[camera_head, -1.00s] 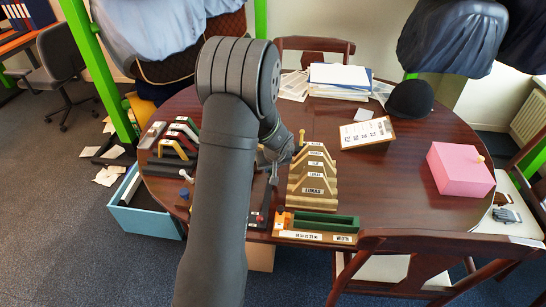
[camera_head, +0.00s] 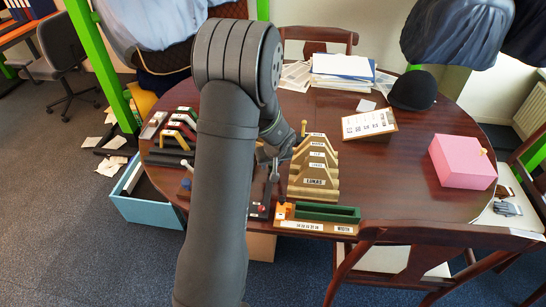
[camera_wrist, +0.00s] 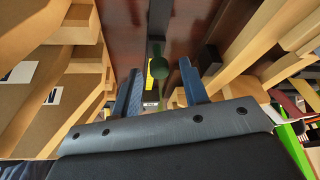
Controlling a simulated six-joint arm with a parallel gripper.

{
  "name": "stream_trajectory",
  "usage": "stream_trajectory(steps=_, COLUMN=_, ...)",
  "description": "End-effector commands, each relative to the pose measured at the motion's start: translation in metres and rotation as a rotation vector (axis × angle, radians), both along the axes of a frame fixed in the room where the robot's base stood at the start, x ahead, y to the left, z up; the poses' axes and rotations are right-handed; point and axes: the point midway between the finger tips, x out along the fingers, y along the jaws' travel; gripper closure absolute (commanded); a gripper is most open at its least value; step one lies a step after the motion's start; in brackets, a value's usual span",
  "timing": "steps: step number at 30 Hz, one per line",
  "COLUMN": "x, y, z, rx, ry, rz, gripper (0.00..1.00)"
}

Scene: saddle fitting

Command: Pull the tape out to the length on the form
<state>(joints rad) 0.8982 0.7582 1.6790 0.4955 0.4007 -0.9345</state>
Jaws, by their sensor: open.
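The form is a clipboard sheet (camera_head: 369,124) at the back right of the round table; its writing is too small to read. No tape can be made out for certain. A wooden gauge (camera_head: 308,227) with a number strip, a WIDTH label, an orange piece (camera_head: 281,213) and a green block (camera_head: 327,212) lies at the front edge. My gripper (camera_wrist: 160,68) is open, its two blue fingers apart. In the wrist view a dark green rounded piece (camera_wrist: 186,66) shows by the right fingertip; contact is unclear. In the head view my arm hides part of the gripper.
Wooden arched stands (camera_head: 314,178) with name labels stand right of my gripper. More coloured arches (camera_head: 180,128) stand at the left. A pink box (camera_head: 463,162), a dark cap (camera_head: 412,91) and papers (camera_head: 342,70) are on the table. The table between stands and pink box is clear.

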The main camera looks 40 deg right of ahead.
Motion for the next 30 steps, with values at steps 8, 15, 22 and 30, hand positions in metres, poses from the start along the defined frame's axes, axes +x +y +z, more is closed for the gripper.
stream_trajectory(steps=8, x=-0.013, y=0.004, z=0.035, rx=-0.003, ry=-0.003, rz=-0.002, gripper=0.59)
stream_trajectory(steps=15, x=-0.029, y=0.011, z=0.077, rx=-0.004, ry=-0.003, rz=0.0, gripper=0.59)
stream_trajectory(steps=22, x=-0.045, y=0.017, z=0.118, rx=-0.004, ry=-0.004, rz=-0.001, gripper=0.59)
stream_trajectory(steps=30, x=-0.058, y=0.024, z=0.152, rx=-0.002, ry=-0.001, rz=0.0, gripper=0.59)
